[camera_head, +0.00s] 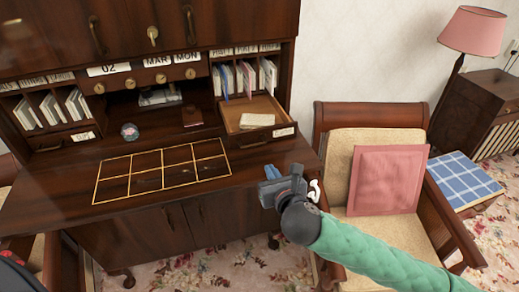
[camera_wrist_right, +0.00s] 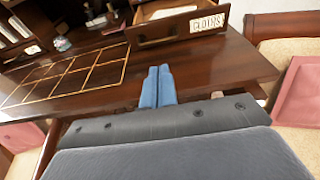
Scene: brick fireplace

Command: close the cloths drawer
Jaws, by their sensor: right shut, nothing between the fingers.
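The cloths drawer (camera_head: 259,127) is pulled out from the right side of the desk's upper part. A folded pale cloth (camera_head: 257,120) lies in it. In the right wrist view the drawer's front (camera_wrist_right: 168,32) shows a dark handle and a label (camera_wrist_right: 209,22) reading CLOTHS. My right gripper (camera_head: 270,172) is in front of and below the drawer, near the desk's right front edge, apart from the drawer. Its blue fingers (camera_wrist_right: 158,86) are together and empty, pointing toward the drawer front. My left gripper is not in view.
The dark wooden desk top (camera_head: 60,205) has a gold grid (camera_head: 163,172) on it and is mostly clear. A chair with a pink cushion (camera_head: 386,180) stands at the right, close to my right arm. A small round object (camera_head: 129,131) sits at the back.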

